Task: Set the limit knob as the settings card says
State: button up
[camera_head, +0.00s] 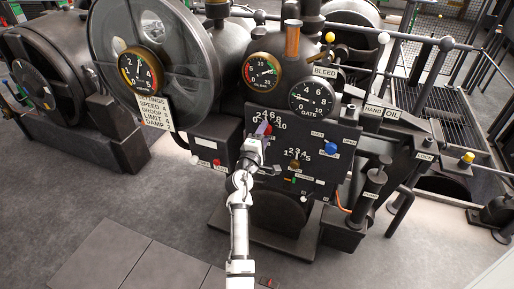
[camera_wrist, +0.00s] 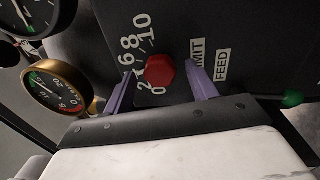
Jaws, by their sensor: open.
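The red limit knob (camera_wrist: 160,71) sits on the dark control panel (camera_head: 318,143), with a white scale of 0 to 10 around it. A label partly hidden by a finger reads "IMIT". I cannot make out a pointer on the knob. My gripper (camera_wrist: 159,82) is open, its two purple fingers on either side of the knob with a gap at each side. In the head view my gripper (camera_head: 263,135) is at the panel's upper left and mostly covers the knob. The settings card (camera_head: 155,112) hangs below the large wheel at left; its limit figure is too small to read surely.
A blue knob (camera_head: 331,148) and a brown knob (camera_head: 294,165) with its own scale are on the same panel. A "FEED" label (camera_wrist: 221,66) is beside the limit label. Round gauges (camera_head: 311,97) stand above the panel. The floor in front is clear.

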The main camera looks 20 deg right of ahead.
jog(key=b+v, duration=0.2)
jog(key=v, duration=1.1)
jog(key=shift+b, duration=0.4)
jog(key=shift+f, duration=0.1)
